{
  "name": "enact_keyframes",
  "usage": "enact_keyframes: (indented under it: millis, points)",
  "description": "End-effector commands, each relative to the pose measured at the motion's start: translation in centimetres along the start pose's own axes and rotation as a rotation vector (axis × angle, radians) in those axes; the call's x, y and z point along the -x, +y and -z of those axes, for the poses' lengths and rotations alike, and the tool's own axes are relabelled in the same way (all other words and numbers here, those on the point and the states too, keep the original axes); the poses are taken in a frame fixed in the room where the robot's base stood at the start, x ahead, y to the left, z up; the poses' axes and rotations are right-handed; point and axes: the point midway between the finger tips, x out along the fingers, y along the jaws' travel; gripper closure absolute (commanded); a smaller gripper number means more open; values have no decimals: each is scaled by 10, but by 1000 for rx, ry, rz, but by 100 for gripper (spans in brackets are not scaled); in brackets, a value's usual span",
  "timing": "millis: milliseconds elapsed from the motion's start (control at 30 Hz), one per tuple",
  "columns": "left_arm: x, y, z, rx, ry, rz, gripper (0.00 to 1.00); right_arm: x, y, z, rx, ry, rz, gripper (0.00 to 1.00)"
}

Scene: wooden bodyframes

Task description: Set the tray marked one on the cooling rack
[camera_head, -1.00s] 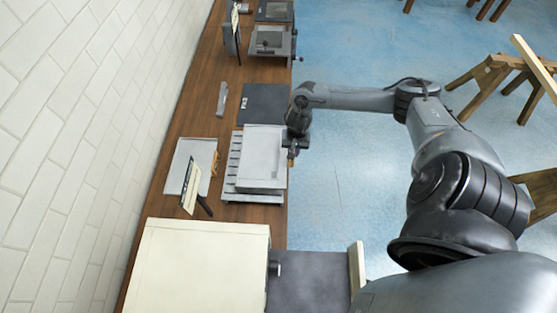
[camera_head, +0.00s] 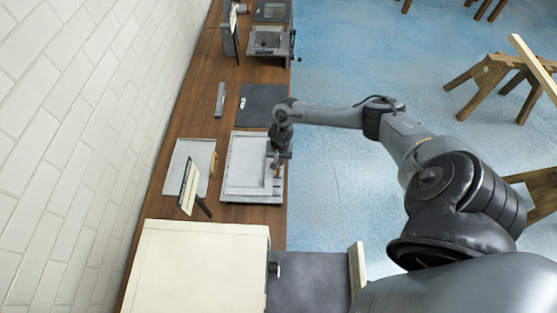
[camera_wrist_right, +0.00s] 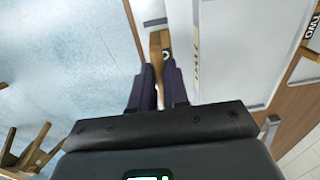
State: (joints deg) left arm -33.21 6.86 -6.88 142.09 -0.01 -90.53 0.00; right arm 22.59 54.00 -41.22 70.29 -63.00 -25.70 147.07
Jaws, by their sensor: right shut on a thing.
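A pale grey tray (camera_head: 246,162) lies over the cooling rack (camera_head: 230,193) on the counter in the head view, covering most of it. I cannot tell whether it rests on the rack or hangs just above. My right gripper (camera_head: 277,168) is at the tray's right edge. In the wrist view my right gripper (camera_wrist_right: 158,90) is shut on the tray's wooden handle (camera_wrist_right: 155,45). The round mark beside the handle is partly hidden, so I cannot read the tray's number. The pale tray surface (camera_wrist_right: 228,50) fills the right of that view. My left gripper is out of view.
A second tray (camera_head: 183,160) with a wooden handle lies left of the rack, behind a small sign (camera_head: 188,187). A "TWO" label (camera_wrist_right: 312,25) shows in the wrist view. A cream box (camera_head: 200,265) stands in front; a dark plate (camera_head: 263,103) lies beyond. Blue floor is right.

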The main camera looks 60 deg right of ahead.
Motion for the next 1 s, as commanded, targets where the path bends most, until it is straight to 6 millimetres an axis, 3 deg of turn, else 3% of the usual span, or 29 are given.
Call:
enact_keyframes:
  millis: [300, 333, 500, 800, 1000]
  points:
    - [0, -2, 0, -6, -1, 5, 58, 1, -2, 1, -1, 1, 6, 100]
    - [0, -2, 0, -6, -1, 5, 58, -1, -1, 0, 0, 0, 2, 82]
    - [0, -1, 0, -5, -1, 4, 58, -1, -1, 0, 0, 0, 2, 60]
    - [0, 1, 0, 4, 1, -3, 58, 1, -1, 0, 0, 0, 2, 60]
    - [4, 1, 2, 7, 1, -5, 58, 19, -1, 0, 0, 0, 4, 60]
